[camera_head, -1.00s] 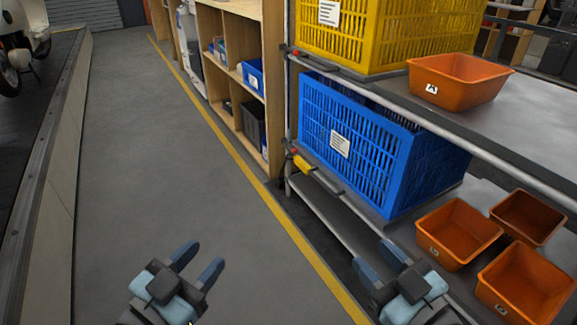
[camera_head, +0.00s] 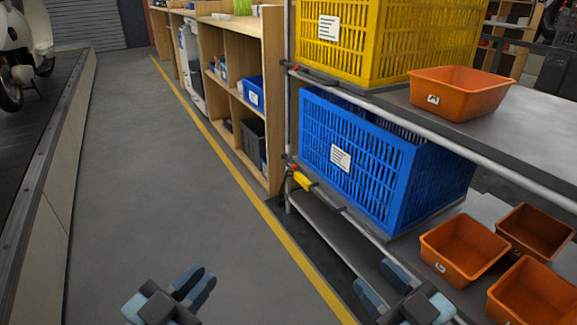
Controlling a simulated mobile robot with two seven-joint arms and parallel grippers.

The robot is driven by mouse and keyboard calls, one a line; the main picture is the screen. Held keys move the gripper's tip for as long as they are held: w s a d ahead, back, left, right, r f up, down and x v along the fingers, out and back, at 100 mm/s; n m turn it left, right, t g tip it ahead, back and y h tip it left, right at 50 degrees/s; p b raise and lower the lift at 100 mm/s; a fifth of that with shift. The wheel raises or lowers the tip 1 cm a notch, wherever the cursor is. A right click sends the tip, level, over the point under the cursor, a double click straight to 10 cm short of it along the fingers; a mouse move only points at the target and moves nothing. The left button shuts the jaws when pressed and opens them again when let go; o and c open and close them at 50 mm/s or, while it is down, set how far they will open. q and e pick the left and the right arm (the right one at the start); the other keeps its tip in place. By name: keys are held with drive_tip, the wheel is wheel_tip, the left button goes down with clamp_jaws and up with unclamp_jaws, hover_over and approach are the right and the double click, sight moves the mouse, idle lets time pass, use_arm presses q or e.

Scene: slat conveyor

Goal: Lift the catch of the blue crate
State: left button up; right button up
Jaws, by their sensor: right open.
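The blue crate (camera_head: 350,159), with slotted sides and a white label, stands on the lower shelf of the rack. A catch with a yellow grip (camera_head: 302,181) and a dark bar lies along the shelf edge in front of it, at the crate's near left foot. My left gripper (camera_head: 198,277) is low in the picture over the floor, left of the rack, empty, its fingers a little apart. My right gripper (camera_head: 376,277) is open and empty, low in front of the rack's lower part. Neither gripper touches the crate or the catch.
A yellow crate (camera_head: 392,40) and an orange bin (camera_head: 459,92) stand on the upper shelf. Several orange bins (camera_head: 463,248) sit right of the blue crate. Wooden shelving (camera_head: 272,100) stands behind the rack. The grey floor (camera_head: 150,170) on the left is clear.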

use_arm(q)
drive_tip(key=s+r+n+p, duration=0.1)
drive_tip(key=r+p, duration=0.1)
drive_tip(key=p, duration=0.1)
drive_tip(key=s+r+n+p, duration=0.1)
drive_tip(key=r+n+p, duration=0.1)
drive_tip(key=r+p, duration=0.1)
drive_tip(key=s+d+r+n+t+p, duration=0.1)
drive_tip(key=r+p, duration=0.2)
drive_tip(key=p, duration=0.2)
drive_tip(key=shift+y, duration=0.3)
clamp_jaws()
drive_tip(key=shift+s+d+n+p, duration=0.15)
drive_tip(key=shift+n+p, duration=0.25)
drive_tip(key=shift+n, duration=0.2)
use_arm(e)
drive_tip(key=s+a+r+m+t, duration=0.1)
drive_tip(key=s+r+m, duration=0.2)
drive_tip(key=r+m, duration=0.2)
wheel_tip(320, 180, up, 3)
drive_tip(key=shift+s+a+h, duration=0.15)
drive_tip(key=shift+h, duration=0.25)
